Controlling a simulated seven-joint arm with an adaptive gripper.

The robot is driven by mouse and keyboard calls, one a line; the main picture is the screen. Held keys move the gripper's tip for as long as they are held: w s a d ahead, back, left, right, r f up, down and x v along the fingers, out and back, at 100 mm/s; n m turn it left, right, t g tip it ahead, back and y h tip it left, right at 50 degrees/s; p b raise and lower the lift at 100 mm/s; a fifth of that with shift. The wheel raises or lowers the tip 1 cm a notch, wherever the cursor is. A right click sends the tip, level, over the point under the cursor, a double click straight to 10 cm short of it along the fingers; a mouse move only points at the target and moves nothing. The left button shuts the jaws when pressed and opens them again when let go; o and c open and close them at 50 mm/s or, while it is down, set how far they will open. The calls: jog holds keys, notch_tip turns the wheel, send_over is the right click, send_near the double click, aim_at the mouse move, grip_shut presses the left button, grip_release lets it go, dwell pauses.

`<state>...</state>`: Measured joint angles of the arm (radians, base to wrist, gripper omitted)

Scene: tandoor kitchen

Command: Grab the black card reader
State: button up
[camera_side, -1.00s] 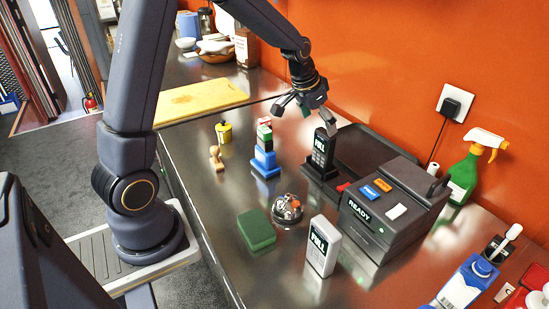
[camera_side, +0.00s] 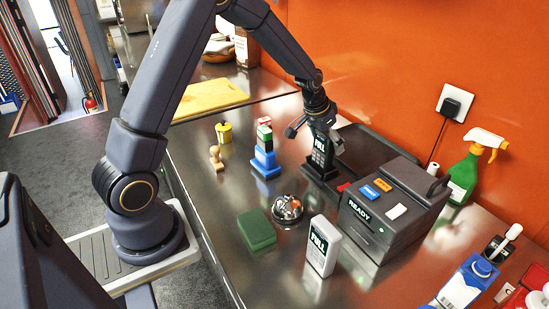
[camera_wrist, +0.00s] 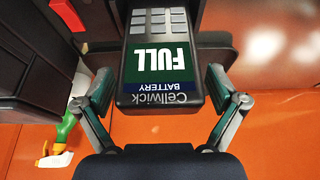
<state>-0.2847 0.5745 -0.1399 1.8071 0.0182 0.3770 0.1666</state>
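The black card reader (camera_side: 320,153) stands upright in a black dock (camera_side: 318,173) on the steel counter. In the wrist view the card reader (camera_wrist: 160,62) fills the middle, with a keypad and a dark green screen reading "FULL", upside down. My gripper (camera_side: 314,131) is at the reader's top end. In the wrist view my gripper's fingers (camera_wrist: 160,90) are spread, one on each side of the reader, with narrow gaps showing. A white card reader (camera_side: 322,246) stands nearer the front, apart from my gripper.
A dark printer (camera_side: 392,212) marked "READY" stands right of the dock, and a black tray (camera_side: 375,150) lies behind. A bell (camera_side: 287,208), green sponge (camera_side: 257,230) and blue stamp holder (camera_side: 265,163) are nearby. The orange wall is close behind.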

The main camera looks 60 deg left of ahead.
jog(key=c, duration=1.2)
jog(key=shift+o, duration=0.2)
